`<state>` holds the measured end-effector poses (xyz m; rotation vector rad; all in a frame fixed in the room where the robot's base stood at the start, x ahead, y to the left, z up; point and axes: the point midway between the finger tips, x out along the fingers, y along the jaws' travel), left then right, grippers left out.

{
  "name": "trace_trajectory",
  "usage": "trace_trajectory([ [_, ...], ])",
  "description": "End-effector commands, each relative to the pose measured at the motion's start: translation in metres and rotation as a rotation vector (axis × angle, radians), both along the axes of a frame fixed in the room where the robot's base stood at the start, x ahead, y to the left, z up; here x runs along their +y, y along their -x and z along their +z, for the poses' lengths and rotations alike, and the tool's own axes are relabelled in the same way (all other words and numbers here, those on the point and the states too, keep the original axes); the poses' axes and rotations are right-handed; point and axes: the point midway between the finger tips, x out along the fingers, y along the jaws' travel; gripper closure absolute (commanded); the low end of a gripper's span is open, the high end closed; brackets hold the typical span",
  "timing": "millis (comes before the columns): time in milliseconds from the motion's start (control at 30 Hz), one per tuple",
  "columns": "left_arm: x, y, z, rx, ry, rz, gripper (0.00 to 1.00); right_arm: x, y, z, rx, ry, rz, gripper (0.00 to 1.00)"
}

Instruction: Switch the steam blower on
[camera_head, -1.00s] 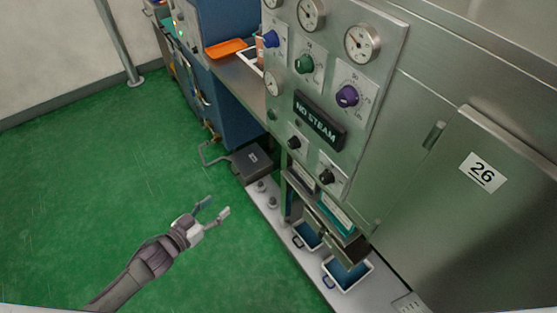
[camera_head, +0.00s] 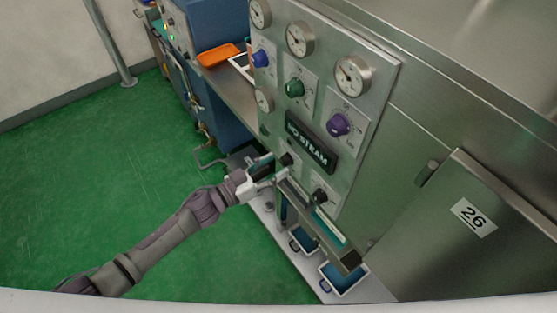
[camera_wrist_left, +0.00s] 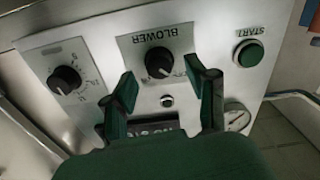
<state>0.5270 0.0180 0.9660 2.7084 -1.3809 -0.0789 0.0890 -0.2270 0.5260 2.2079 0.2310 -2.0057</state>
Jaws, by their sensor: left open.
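The black blower knob (camera_wrist_left: 158,62) sits on a plate marked BLOWER, which appears upside down in the left wrist view. In the head view the knob (camera_head: 287,159) is low on the grey control panel, below the NO STEAM sign (camera_head: 306,145). My left gripper (camera_head: 277,167) is open in front of the panel at this knob. In the left wrist view its green fingers (camera_wrist_left: 160,85) stand apart, with the knob between and just beyond their tips. I cannot tell if they touch it. My right gripper is not in view.
A second black knob (camera_wrist_left: 65,79) is beside the blower plate, and a green START button (camera_wrist_left: 248,54) is on its other side. Gauges (camera_head: 299,39) and coloured knobs (camera_head: 338,124) are higher up. Blue trays (camera_head: 343,274) stand below. The green floor at left is clear.

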Motion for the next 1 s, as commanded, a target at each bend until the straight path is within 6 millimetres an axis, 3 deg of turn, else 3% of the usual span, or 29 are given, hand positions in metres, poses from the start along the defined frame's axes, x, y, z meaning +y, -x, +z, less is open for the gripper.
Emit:
trace_trajectory([
  [133,-0.012,-0.009,0.001,0.001,0.002,0.000,0.43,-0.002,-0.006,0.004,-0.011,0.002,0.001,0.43],
  [500,-0.015,-0.011,0.000,0.000,0.000,0.000,0.44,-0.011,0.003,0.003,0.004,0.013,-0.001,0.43],
  [833,-0.015,-0.011,0.000,0.000,0.000,0.000,0.99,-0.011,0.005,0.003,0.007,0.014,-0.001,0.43],
  [1000,-0.015,-0.011,-0.001,-0.004,-0.003,0.001,1.00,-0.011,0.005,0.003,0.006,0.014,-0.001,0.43],
])
